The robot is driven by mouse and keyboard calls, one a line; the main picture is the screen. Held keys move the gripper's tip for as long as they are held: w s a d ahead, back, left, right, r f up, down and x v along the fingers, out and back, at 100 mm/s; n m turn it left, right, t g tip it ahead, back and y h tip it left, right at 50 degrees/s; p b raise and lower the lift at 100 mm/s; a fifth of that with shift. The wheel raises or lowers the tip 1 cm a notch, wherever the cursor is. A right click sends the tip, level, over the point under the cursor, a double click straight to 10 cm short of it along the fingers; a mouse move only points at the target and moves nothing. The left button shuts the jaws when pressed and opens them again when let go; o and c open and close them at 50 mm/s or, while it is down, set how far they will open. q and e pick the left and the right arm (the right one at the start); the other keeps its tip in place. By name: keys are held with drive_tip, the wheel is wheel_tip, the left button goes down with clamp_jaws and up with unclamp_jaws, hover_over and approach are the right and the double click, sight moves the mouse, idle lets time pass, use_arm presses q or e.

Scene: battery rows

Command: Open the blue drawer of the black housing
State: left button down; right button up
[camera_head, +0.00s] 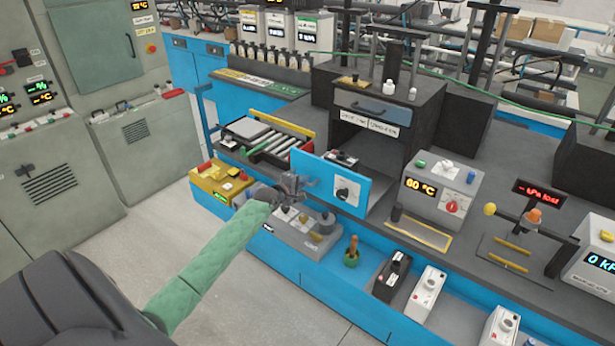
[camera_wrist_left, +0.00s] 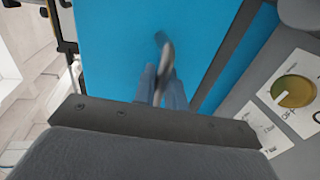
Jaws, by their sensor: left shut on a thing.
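The black housing (camera_head: 432,115) stands on the grey bench, with a dark opening in its front. The blue drawer (camera_head: 322,176) stands out in front of that opening, its blue panel clear of the housing, and small items show behind the panel. The blue face (camera_wrist_left: 135,45) fills much of the left wrist view. My left gripper (camera_head: 289,184) is at the left part of the blue panel. In the left wrist view its fingers (camera_wrist_left: 163,92) are shut on a thin grey handle (camera_wrist_left: 166,62). My right gripper is not in view.
A grey unit with knobs (camera_head: 292,226) sits just below my left gripper. A roller rack (camera_head: 275,140) and a yellow box (camera_head: 220,183) lie to the left. A temperature unit (camera_head: 440,190) stands to the right. Open floor (camera_head: 140,225) lies in front of the bench at left.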

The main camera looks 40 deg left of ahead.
use_arm(q)
drive_tip(key=shift+s, duration=0.4)
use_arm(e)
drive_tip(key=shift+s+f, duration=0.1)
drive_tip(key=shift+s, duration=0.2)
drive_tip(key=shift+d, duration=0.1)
use_arm(q)
drive_tip(key=c, duration=1.5)
unclamp_jaws()
drive_tip(key=shift+c, duration=0.2)
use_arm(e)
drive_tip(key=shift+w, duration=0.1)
use_arm(q)
drive_tip(key=b+v, duration=0.2)
drive_tip(key=v, duration=0.5)
drive_tip(key=shift+s+b, duration=0.35)
drive_tip(key=shift+s, duration=0.05)
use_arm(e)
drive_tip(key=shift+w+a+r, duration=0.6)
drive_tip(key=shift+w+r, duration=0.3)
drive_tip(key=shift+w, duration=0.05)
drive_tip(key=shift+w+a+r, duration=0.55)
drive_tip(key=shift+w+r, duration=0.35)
